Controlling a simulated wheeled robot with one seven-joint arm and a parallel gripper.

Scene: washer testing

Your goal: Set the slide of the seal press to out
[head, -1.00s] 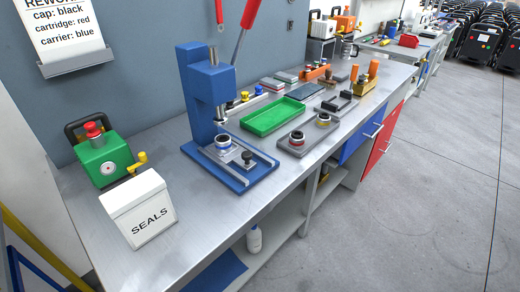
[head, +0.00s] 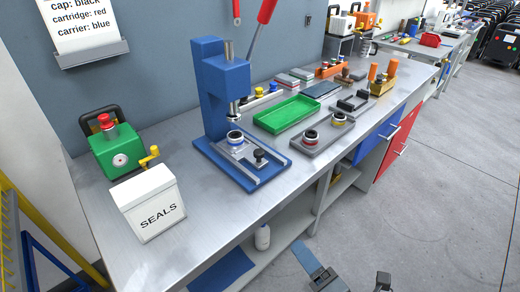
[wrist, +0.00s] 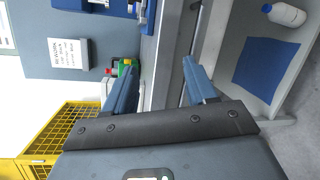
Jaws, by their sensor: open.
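The blue seal press (head: 212,95) stands on the bench with its ram above its base. Its slide (head: 246,147) is a grey plate on rails, with a black knob (head: 259,155) at the front end. A black and white ring part (head: 235,138) sits on the slide's rear end, about below the ram. My gripper (wrist: 158,85) is open and empty in the wrist view, with its two blue fingers wide apart. It is apart from the press, off the bench's front side. Parts of my arm show at the bottom of the head view.
A white SEALS box (head: 148,205) and a green device (head: 116,150) with a yellow crank stand left of the press. A green tray (head: 287,115) and a grey fixture plate (head: 322,138) lie to its right. A lower shelf holds a white bottle (head: 262,237).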

